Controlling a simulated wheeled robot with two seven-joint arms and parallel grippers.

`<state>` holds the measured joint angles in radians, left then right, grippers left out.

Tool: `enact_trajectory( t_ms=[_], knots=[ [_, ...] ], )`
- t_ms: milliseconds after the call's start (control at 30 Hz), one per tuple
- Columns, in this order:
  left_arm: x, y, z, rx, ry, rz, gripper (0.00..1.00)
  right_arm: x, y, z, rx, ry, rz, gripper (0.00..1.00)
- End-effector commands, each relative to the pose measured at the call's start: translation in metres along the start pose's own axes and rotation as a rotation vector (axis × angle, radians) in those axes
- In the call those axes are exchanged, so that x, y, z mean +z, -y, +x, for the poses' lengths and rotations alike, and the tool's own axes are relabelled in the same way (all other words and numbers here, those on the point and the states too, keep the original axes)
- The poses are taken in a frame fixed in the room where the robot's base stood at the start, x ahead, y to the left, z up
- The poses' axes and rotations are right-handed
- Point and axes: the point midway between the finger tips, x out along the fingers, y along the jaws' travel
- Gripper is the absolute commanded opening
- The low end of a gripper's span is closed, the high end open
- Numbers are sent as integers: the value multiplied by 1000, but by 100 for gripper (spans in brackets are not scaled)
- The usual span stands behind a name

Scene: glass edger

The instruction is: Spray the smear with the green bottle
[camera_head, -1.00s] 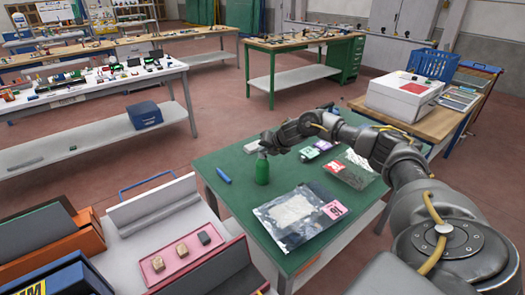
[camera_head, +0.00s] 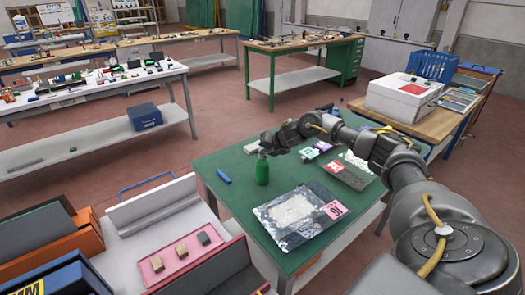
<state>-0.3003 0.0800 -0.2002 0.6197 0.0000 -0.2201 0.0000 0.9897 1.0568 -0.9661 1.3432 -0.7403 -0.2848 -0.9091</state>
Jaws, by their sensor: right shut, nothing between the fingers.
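The green bottle (camera_head: 262,173) stands upright on the green table top, left of its middle. My right gripper (camera_head: 267,147) is shut and empty at the bottle's top, reaching in from the right. At this size I cannot tell whether it touches the spray head, which it partly hides. A clear glossy sheet (camera_head: 283,237) with a pink label lies in front and to the right of the bottle. A whitish patch (camera_head: 293,209) shows on it; I cannot tell whether this is the smear. My left gripper is out of view.
A blue marker-like object (camera_head: 224,176) lies left of the bottle. Small cards (camera_head: 310,153) and another glossy sheet with a red label (camera_head: 347,173) lie to the right, near my forearm. A pink tray (camera_head: 166,270) with several small blocks is at front left.

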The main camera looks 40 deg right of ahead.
Motion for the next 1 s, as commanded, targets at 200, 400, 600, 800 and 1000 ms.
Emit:
enact_trajectory(
  t_ms=[200, 400, 600, 800, 1000],
  knots=[
    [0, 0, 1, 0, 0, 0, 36, -10, 12, 5, -25, -20, -5, 0],
    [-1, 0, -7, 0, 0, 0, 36, -5, 7, -1, -25, -20, -5, 0],
    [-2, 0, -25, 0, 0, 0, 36, 7, -5, -17, -23, -18, -4, 0],
    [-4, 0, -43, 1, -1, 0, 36, 20, -19, -33, -18, -14, -4, 0],
    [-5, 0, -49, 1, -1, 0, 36, 26, -25, -39, -14, -13, -4, 0]
  ],
)
